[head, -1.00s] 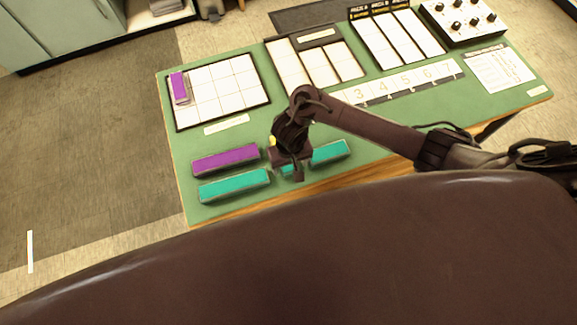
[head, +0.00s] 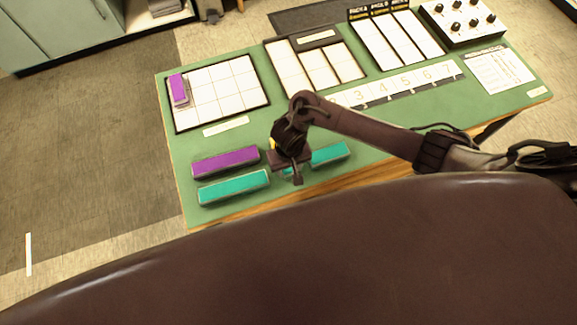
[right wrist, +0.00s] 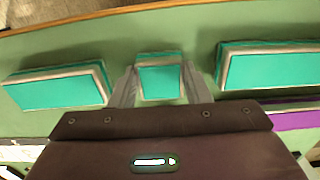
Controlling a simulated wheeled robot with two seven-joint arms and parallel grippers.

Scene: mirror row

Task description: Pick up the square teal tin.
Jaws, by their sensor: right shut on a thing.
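The square teal tin (right wrist: 160,80) sits between the two fingers of my right gripper (right wrist: 157,88) in the right wrist view, with a finger against each side. In the head view my right gripper (head: 293,172) is over the front part of the green table, between two longer teal tins, and mostly hides the square tin. One long teal tin (head: 234,187) lies to its left and another (head: 331,154) to its right. I cannot tell whether the square tin is clear of the table. My left gripper is not in view.
A long purple tin (head: 225,161) lies behind the left teal tin. A white grid board (head: 222,92) with a small purple tin (head: 178,89) is at the back left. More white trays (head: 317,62) and a knob box (head: 463,22) stand along the back. The table's wooden front edge is close.

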